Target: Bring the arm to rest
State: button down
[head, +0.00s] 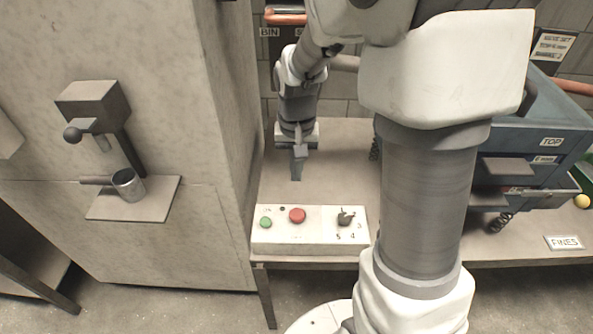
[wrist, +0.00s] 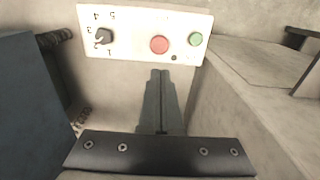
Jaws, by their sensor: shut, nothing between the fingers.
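My arm reaches over the table (head: 335,180) from the right. My gripper (head: 296,176) points down above the table, behind the control panel (head: 310,248), and holds nothing. In the wrist view my gripper (wrist: 160,73) has its fingers together, just short of the panel's edge. The white panel (wrist: 130,42) carries a red button (head: 297,215), a green button (head: 265,223) and a dark numbered knob (head: 345,217). The fingers look apart from the panel. How high the tips are above the table I cannot tell.
A large grey cabinet (head: 130,230) stands close on the left, with a metal cup (head: 128,185) on its shelf. A blue-grey machine (head: 530,140) on springs stands at the right, partly behind my arm. A FINES label (head: 564,242) is on the table's right front.

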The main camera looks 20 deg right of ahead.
dwell(0.6)
jog(key=s+r+n+t+p, duration=0.2)
jog(key=s+r+t, duration=0.3)
jog(key=s+r, duration=1.1)
jog(key=shift+a+r+n+p, duration=0.35)
jog(key=shift+r+n, duration=0.45)
jog(key=shift+r, duration=0.7)
